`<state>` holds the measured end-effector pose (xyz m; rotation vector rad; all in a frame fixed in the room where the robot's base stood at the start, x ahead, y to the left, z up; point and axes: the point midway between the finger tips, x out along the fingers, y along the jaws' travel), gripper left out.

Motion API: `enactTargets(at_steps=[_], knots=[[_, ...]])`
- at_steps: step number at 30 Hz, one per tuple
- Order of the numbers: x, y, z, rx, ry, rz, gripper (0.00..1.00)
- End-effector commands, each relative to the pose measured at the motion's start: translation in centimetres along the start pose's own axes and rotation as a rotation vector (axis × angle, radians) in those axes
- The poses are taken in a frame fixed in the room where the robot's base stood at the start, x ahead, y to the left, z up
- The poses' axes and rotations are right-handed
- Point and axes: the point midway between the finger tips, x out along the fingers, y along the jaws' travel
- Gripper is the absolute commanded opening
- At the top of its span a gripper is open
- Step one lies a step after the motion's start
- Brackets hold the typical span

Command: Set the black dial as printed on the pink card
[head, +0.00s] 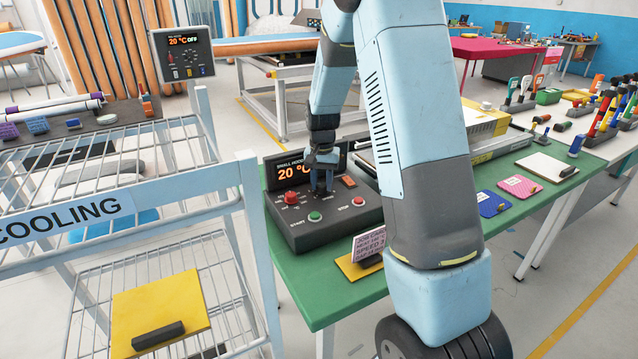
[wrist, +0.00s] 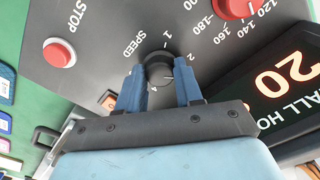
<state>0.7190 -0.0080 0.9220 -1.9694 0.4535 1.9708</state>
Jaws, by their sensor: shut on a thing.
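The black dial (wrist: 157,66), marked SPEED with the numbers 1, 2 and 4 legible around it, is on the dark control box (head: 313,222). My gripper (wrist: 160,80) has its two blue fingers on either side of the dial and is shut on it. In the head view my gripper (head: 322,178) points down at the box and hides the dial. The pink card (head: 369,243) stands upright on a yellow board at the front of the green table. Its print is too small to read surely. I cannot tell which number the dial points to.
A red knob (head: 291,198), a green START button (head: 314,216) and a red STOP button (head: 358,201) share the box. Its display (head: 291,172) reads 20. A white wire rack (head: 150,190) labelled COOLING stands at left.

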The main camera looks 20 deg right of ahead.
Motion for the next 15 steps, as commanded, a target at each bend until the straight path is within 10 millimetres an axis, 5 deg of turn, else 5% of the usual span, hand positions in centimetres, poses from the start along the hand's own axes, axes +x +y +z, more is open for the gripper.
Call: enactTargets(at_steps=[15], knots=[[0.23, 0.24, 0.23, 0.451, -0.006, 0.007, 0.05]])
